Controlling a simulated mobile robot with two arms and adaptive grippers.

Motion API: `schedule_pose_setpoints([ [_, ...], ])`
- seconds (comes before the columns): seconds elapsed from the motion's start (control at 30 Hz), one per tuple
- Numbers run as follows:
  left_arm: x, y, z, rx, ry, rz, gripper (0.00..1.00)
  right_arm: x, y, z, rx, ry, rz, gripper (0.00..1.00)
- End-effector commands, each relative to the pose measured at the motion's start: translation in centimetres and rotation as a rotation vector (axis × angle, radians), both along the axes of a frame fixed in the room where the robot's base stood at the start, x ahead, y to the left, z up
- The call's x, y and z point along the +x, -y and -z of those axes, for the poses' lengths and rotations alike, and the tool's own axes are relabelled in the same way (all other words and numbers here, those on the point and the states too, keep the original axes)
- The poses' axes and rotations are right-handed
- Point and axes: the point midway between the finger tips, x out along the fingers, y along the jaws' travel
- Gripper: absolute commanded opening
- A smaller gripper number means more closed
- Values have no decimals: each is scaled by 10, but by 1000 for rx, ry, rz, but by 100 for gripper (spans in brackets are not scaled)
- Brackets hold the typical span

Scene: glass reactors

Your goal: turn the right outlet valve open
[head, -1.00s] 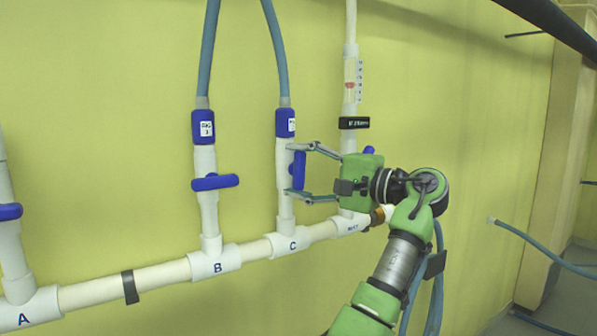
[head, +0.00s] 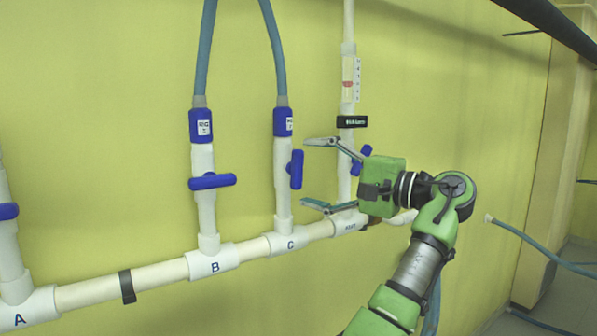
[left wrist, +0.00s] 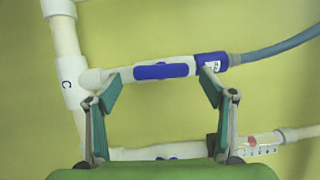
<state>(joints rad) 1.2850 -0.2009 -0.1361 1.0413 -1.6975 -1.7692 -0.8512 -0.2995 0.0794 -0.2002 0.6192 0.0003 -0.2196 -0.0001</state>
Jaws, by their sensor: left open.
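The right outlet valve is the one on branch C. Its blue handle (head: 296,169) stands upright, in line with its white pipe. The same handle shows in the left wrist view (left wrist: 165,71), lying along the pipe between my fingertips. My left gripper (head: 312,173) is open and empty. Its two fingers point at the branch from the right, one higher and one lower. In the head view there is a gap between the fingertips and the handle. My right gripper is in neither view.
Branch B's blue handle (head: 212,181) lies crosswise to its pipe. Another blue handle (head: 361,160) sits on the vent branch, partly behind my gripper. A white manifold pipe (head: 160,276) runs below. Blue hoses (head: 274,55) rise from B and C. The yellow wall is close behind.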

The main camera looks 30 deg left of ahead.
Motion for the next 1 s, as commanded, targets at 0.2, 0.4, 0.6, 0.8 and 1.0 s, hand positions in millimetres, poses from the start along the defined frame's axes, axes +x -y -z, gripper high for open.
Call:
schedule_pose_setpoints([
  [0.2, 1, 48, 0, 1, 0, 4, 75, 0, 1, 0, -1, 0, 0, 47],
  [0.4, 0, 71, 2, 0, 0, 1, 75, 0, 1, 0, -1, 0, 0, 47],
  [0.6, 0, 77, 2, 0, 2, 0, 75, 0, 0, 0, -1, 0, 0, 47],
  [0.8, 0, 77, 2, 0, 2, 1, 75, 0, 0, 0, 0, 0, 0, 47],
  [1.0, 1, 76, 3, 0, 0, 2, 75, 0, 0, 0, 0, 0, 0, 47],
])
